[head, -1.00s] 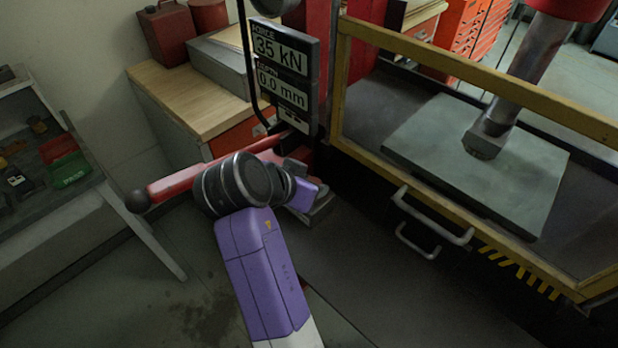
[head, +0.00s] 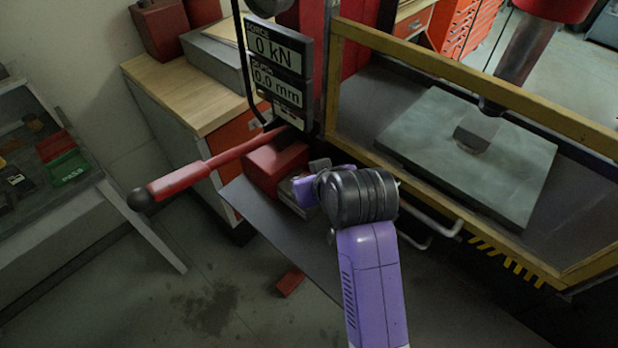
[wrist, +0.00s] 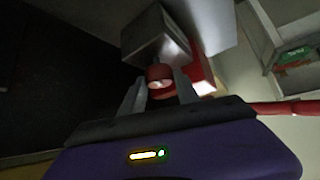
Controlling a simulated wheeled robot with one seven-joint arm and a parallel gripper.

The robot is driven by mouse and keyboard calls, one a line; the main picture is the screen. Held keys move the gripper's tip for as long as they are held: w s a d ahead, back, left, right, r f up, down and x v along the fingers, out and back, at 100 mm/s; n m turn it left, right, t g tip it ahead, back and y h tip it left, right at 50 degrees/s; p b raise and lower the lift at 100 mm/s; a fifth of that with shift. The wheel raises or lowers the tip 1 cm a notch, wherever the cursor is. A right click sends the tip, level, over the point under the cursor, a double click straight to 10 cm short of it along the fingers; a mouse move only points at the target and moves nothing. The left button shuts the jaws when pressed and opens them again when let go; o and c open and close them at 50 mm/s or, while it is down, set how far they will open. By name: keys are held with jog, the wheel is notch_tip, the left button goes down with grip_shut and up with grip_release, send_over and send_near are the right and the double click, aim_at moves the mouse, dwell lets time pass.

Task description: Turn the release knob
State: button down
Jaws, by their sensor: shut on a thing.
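The release knob (wrist: 160,73) is a small rounded red knob in the wrist view, between my two grey fingers. My gripper (wrist: 158,85) is shut on it. In the head view my gripper (head: 316,172) is beside the red pump body (head: 275,168), at its right. The knob cannot be made out in the head view. The display (head: 278,75) reads 0 kN and 0.0 mm.
A long red lever (head: 205,170) with a black ball end sticks out left from the pump. The press's yellow-framed guard (head: 470,85) stands at the right, with a steel block (head: 476,133) on the plate (head: 510,185) behind it. A wooden-topped bench (head: 195,100) is behind.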

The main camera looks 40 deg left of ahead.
jog(key=shift+w+n+g+y+b, duration=0.2)
jog(key=shift+n+g+y+b, duration=0.15)
jog(key=shift+n+g, duration=1)
jog(key=shift+n, duration=0.45)
jog(key=c, duration=0.9)
grip_release()
jog(key=shift+d+r, duration=0.1)
jog(key=shift+d, duration=0.05)
jog(key=b+v, duration=0.1)
jog(key=v, duration=0.6)
jog(key=shift+d+r+b, duration=0.15)
jog(key=shift+d+b, duration=0.1)
jog(key=shift+b, duration=0.1)
jog(key=shift+s, duration=0.1)
